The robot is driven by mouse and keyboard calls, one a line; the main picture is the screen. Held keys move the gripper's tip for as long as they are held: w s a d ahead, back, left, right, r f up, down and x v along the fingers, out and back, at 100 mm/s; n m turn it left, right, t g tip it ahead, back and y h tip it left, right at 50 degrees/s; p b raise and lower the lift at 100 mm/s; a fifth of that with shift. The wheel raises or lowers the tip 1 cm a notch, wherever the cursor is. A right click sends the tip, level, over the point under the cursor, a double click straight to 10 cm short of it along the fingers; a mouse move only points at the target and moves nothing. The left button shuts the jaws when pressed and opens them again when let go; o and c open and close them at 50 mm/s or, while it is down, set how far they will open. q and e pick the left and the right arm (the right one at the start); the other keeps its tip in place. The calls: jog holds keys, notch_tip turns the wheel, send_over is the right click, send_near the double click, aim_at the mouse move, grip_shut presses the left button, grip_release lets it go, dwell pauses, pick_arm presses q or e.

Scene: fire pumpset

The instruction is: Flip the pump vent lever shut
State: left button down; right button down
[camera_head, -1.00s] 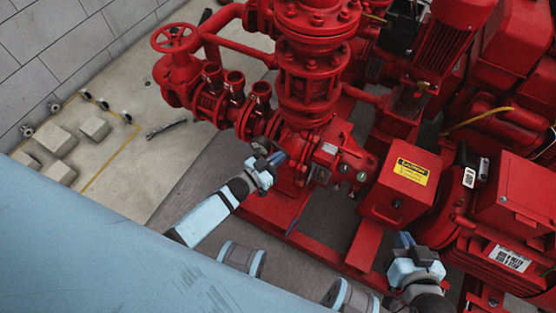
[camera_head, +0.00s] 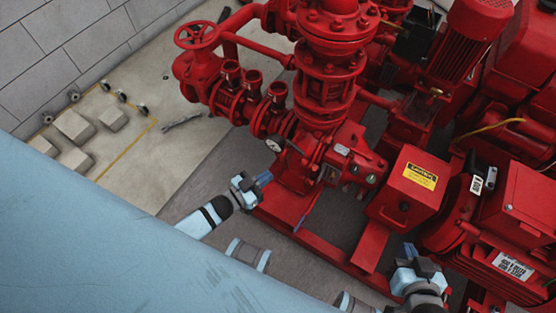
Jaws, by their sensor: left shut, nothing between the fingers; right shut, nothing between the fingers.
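The red pump (camera_head: 343,165) stands right of the middle in the head view. A small dark-blue handle (camera_head: 295,148), which looks like the vent lever, sits on its left side beside a round white gauge (camera_head: 273,145). It is too small to tell whether it is open or shut. My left gripper (camera_head: 263,180) is shut and empty, below and left of the handle and apart from it. My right gripper (camera_head: 409,250) is shut and empty, low in the view below the red box with the yellow caution label (camera_head: 420,176).
Red pipes and a handwheel (camera_head: 195,35) stand at the upper left. A red base rail (camera_head: 320,241) runs below the pump, with a thin blue strip (camera_head: 298,222) near it. A wrench (camera_head: 181,122) and grey blocks (camera_head: 74,126) lie on the open floor at left.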

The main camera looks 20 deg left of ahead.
pick_arm(q)
jog(key=shift+v, duration=1.4)
jog(key=shift+s+d, duration=0.1)
